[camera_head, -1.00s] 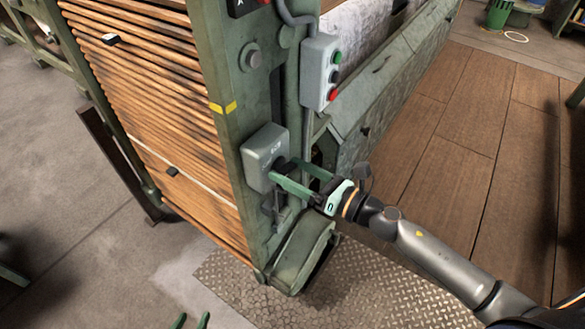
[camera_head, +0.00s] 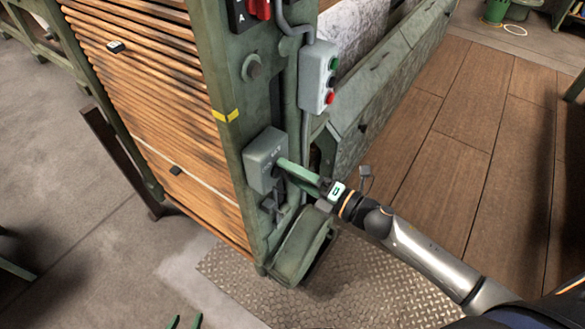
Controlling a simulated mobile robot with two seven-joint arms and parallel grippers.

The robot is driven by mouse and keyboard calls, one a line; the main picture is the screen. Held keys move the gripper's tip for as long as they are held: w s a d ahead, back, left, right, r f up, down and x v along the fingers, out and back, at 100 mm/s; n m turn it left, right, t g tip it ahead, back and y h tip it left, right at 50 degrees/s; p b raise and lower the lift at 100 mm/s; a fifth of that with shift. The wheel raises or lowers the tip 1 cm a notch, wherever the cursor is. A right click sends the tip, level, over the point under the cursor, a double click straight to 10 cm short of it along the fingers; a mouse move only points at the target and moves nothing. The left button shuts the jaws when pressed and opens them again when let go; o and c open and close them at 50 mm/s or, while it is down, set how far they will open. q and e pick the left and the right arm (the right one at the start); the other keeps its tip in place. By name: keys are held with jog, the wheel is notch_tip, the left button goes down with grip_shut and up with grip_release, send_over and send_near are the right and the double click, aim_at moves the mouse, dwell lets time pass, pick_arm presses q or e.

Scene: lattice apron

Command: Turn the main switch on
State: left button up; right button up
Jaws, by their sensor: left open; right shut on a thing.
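The main switch is a grey-green box (camera_head: 261,152) on the front of the green machine post, with small markings on its face. My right gripper (camera_head: 281,169) reaches it from the right and is shut on the switch's knob, which its fingers mostly hide. The fingers now show nearly edge-on, one over the other. I cannot read the knob's position. My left gripper (camera_head: 185,323) shows only as two green fingertips at the bottom edge. It is open, empty and well away from the switch.
A grey button box (camera_head: 318,78) with green, black and red buttons hangs on the post above right of the switch. A conduit runs above and below it. Wooden slats fill the left side. A checker-plate floor (camera_head: 226,270) and open planks lie around the base.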

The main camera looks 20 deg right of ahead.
jog(key=shift+m+p, duration=0.65)
jog(key=shift+m, duration=0.85)
jog(key=shift+f, duration=0.1)
jog(key=o, duration=1.1)
jog(key=b+v, duration=0.1)
jog(key=v, duration=1.1)
jog(key=shift+s+d, duration=0.2)
jog(key=shift+m, duration=0.3)
